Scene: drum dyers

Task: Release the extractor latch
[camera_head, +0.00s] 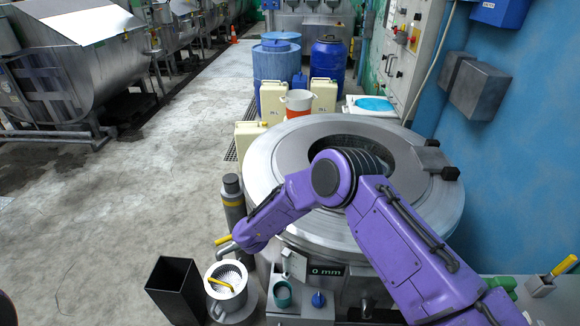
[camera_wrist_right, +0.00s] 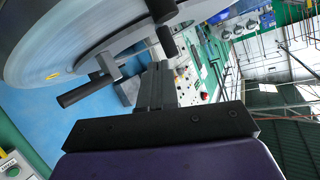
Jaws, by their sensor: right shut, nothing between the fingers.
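The extractor (camera_head: 262,165) is a round steel drum with a dark central opening in the head view. A grey block with black ends (camera_head: 432,158) sits on its right rim and may be the latch. The wrist view shows a black cylindrical handle (camera_wrist_right: 90,90) on a grey bracket beside a large round steel rim (camera_wrist_right: 60,50). My right gripper (camera_wrist_right: 157,70) is shut and empty, apart from that handle in the picture. In the head view my right arm crosses the drum's front, and I cannot make out the fingertips. My left gripper is not in view.
A black bin (camera_head: 175,290) and a white cup-shaped container (camera_head: 227,288) stand at front left. Yellowish cans (camera_head: 273,101) and blue barrels (camera_head: 277,62) stand behind the drum. A control panel (camera_head: 408,50) is on the right wall. Open floor lies to the left.

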